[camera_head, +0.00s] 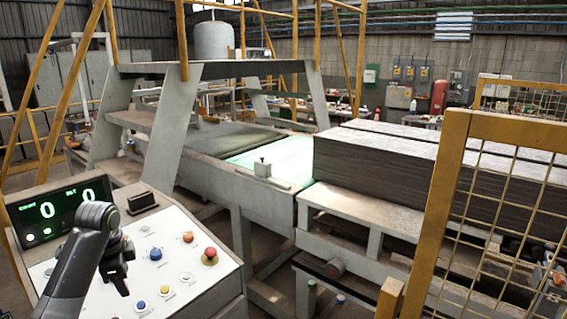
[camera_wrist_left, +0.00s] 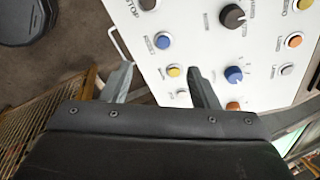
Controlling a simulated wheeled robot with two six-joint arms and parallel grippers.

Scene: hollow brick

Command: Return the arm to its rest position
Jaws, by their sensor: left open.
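My left arm comes in from the lower left of the head view, and its gripper (camera_head: 122,282) hangs over the left part of the white control panel (camera_head: 210,285). In the left wrist view the left gripper (camera_wrist_left: 160,78) is open, with its two grey fingers apart and nothing held between them. The panel (camera_wrist_left: 215,45) lies beyond the fingers, with a yellow button (camera_wrist_left: 174,71) showing between them and a blue button (camera_wrist_left: 162,41) farther out. Whether a fingertip touches the panel I cannot tell. My right gripper is in neither view.
A display (camera_head: 62,212) with green zeros stands at the panel's back left. A red mushroom button (camera_head: 210,256) sits at the panel's right side. A conveyor machine (camera_head: 235,180) and yellow mesh guard (camera_head: 500,200) lie beyond. Space above the panel's right half is clear.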

